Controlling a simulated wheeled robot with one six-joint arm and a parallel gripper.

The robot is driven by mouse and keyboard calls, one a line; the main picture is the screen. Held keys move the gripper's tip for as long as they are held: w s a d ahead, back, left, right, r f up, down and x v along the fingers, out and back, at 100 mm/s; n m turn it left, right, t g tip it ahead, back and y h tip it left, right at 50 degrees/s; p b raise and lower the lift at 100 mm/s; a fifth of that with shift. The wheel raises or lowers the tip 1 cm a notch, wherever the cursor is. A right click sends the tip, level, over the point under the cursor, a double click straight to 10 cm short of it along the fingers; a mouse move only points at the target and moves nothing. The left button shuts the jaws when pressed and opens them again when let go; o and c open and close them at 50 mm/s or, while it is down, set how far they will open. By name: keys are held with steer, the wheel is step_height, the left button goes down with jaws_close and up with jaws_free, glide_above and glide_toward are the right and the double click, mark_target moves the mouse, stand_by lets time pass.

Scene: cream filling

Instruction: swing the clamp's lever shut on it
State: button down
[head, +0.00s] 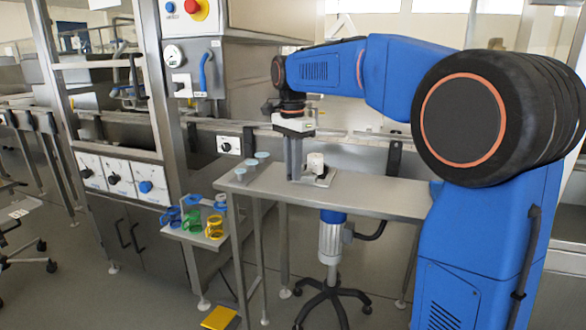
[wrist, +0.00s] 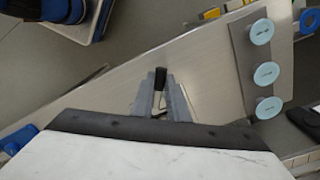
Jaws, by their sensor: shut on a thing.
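My gripper (head: 294,178) points straight down over the steel table, its fingers close together near the tabletop. In the wrist view the gripper (wrist: 160,88) is shut on a small dark piece (wrist: 160,78) between the fingertips. It may be the clamp's lever, but the fingers hide most of it and I cannot tell its angle. A white cylinder (head: 316,161) stands on a small plate (head: 326,179) just right of the fingers in the head view. Whether the clamp is around this cylinder cannot be made out.
The steel table (head: 375,192) is mostly clear on its right side. Several pale blue-topped posts (wrist: 266,73) stand in a row on a grey strip at one end. A low shelf beside the table holds a green ring clamp (head: 192,221), a yellow one (head: 214,228) and blue ones.

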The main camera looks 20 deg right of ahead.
steer(key=s+n, duration=0.1)
steer(key=n, duration=0.1)
steer(key=d+n, duration=0.1)
steer(key=shift+s+n, duration=0.4)
steer(key=n, duration=0.1)
steer(key=s+d+n, duration=0.1)
steer(key=shift+n, duration=0.4)
steer(key=n, duration=0.1)
steer(key=d+n, duration=0.1)
steer(key=n, duration=0.1)
steer(key=shift+s+d, duration=0.3)
steer(key=shift+s, duration=0.1)
steer(key=shift+s+d+n, duration=0.1)
steer(key=shift+d+n, duration=0.4)
steer(key=shift+n, duration=0.55)
steer(key=shift+s+d+n, duration=0.1)
steer(key=shift+d+n, duration=0.35)
steer(key=shift+n, duration=0.6)
steer(key=c, duration=1.7)
jaws_free()
steer(key=shift+r, duration=0.1)
